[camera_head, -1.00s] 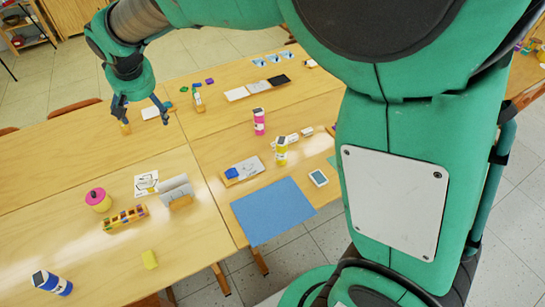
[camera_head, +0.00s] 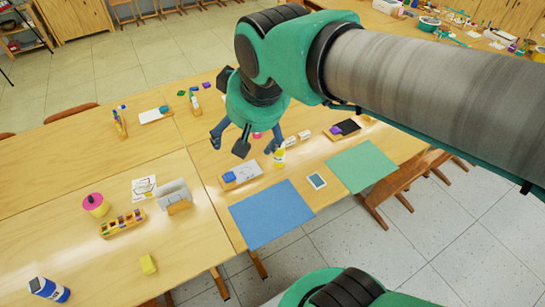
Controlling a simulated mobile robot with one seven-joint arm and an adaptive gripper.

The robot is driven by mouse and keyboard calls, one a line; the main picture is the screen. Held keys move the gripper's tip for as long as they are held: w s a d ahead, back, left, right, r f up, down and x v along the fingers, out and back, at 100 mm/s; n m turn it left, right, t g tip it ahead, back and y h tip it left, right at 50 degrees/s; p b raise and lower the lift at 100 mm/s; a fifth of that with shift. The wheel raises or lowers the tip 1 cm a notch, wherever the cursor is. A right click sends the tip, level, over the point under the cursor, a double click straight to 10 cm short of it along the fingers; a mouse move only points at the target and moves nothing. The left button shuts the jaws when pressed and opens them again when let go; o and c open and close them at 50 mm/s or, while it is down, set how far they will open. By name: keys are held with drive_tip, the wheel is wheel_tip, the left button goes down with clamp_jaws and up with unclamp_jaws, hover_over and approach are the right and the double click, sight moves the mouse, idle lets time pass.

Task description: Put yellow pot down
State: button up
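A round yellow pot with a pink lid (camera_head: 96,204) stands at the left. Which one is the task's yellow pot I cannot tell. My gripper (camera_head: 245,147) points down over the middle of the table, to the left of the yellow bottle. Its fingers are spread apart and I see nothing held. The right finger is close to the bottle in the picture; the gap in depth is unclear. A pink bottle (camera_head: 257,135) is mostly hidden behind the gripper.
A blue sheet (camera_head: 270,213) and a green sheet (camera_head: 362,166) lie along the front edge. Bare table (camera_head: 60,175) shows at the left.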

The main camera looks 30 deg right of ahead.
drive_tip(key=s+d+f, duration=0.2)
drive_tip(key=s, duration=0.6)
drive_tip(key=shift+s+d+f, duration=0.25)
drive_tip(key=shift+s+f, duration=0.05)
drive_tip(key=shift+s, duration=0.1)
idle(0.8)
